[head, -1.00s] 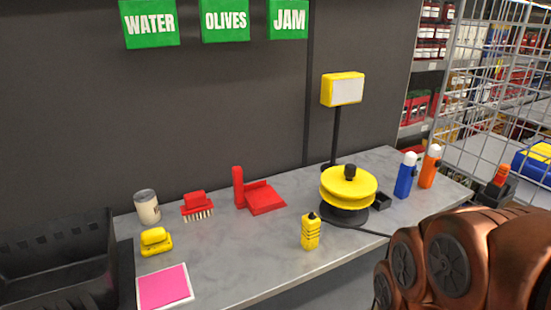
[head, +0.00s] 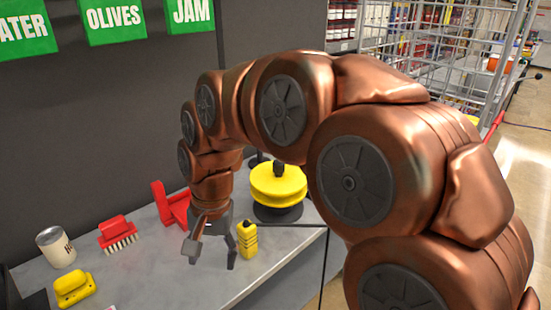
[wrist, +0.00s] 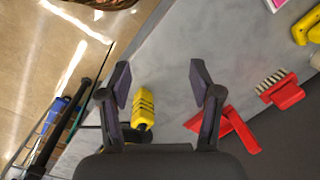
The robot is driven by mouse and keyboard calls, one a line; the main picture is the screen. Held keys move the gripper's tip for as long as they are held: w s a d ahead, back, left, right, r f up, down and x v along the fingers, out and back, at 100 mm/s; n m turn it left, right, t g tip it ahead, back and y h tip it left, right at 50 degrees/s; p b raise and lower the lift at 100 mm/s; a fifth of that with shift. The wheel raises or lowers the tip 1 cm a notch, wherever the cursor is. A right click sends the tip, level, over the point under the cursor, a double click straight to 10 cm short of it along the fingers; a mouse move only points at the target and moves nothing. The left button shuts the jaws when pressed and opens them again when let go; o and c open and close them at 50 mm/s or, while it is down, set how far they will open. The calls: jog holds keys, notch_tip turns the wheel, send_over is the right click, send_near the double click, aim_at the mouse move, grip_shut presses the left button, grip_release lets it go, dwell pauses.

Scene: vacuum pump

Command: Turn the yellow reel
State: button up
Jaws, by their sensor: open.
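The yellow reel (head: 277,187) sits on a black round base on the grey counter, with a black knob on top. My arm passes close to it in the head view.
A yellow bottle (head: 247,239) stands just right of my gripper; in the wrist view the bottle (wrist: 143,108) is near the left finger.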

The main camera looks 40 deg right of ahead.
jog(key=w+d+r+m+t+p, duration=0.15)
jog(key=w+d+r+m, duration=0.25)
jog(key=w+d+m, duration=0.45)
jog(key=r+m+t+p, duration=0.2)
jog(key=m+t, duration=0.1)
jog(key=m, duration=1.2)
send_over(278, 163)
jog(key=s+d, duration=0.1)
jog(key=s, duration=0.2)
jog(key=shift+d+p+x, duration=0.2)
jog(key=shift+p+x, duration=1.15)
jog(key=shift+x, duration=2.55)
jog(key=shift+w, duration=0.15)
grip_shut()
